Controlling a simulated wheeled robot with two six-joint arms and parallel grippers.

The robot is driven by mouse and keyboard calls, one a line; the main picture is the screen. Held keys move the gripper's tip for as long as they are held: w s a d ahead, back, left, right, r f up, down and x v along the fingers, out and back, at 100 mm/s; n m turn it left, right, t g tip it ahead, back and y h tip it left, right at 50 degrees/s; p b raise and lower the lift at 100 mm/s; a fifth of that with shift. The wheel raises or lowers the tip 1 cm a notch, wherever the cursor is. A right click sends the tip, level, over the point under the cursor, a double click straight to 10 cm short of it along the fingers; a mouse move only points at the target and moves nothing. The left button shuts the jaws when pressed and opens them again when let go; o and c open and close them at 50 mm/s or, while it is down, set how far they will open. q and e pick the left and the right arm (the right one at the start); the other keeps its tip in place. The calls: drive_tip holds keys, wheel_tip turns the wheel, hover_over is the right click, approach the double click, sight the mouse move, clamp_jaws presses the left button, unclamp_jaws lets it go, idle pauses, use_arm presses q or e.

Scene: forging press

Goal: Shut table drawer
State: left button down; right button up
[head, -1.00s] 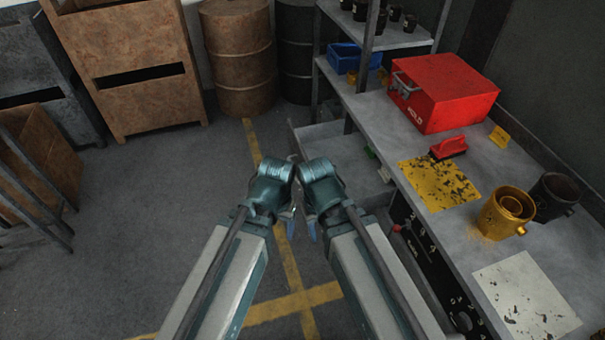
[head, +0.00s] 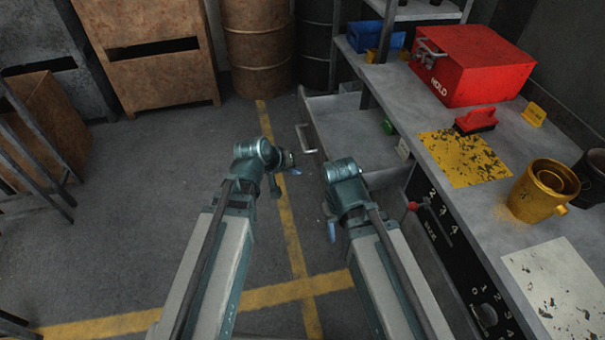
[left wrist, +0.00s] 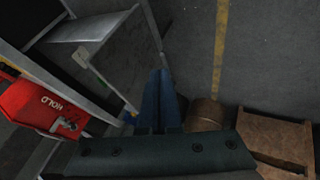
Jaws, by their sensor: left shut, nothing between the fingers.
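The table drawer (head: 340,112) stands pulled out to the left from under the grey worktop, near the back. Its front faces left and carries a pale bar handle (head: 305,138). A green item (head: 388,127) shows inside it. My left gripper (head: 294,171) is shut and empty, in front of the drawer front and a little nearer to me than the handle; no contact shows. In the left wrist view the blue fingers (left wrist: 160,98) are together beside the open drawer (left wrist: 125,55). My right gripper (head: 332,231) points down near the table's side; its fingers are mostly hidden.
The worktop (head: 400,85) holds a red box (head: 472,65), a red brush (head: 475,121) and a golden mug (head: 540,190). A black control panel (head: 450,240) is on the table's side. The floor left of the drawer is clear.

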use_arm(q)
drive_tip(key=w+d+f+b, duration=0.5)
drive_tip(key=d+f, duration=0.1)
drive_tip(key=shift+w+d+f+b, duration=0.25)
drive_tip(key=shift+d+f+b, duration=0.05)
drive_tip(key=shift+f+b, duration=0.1)
idle(0.3)
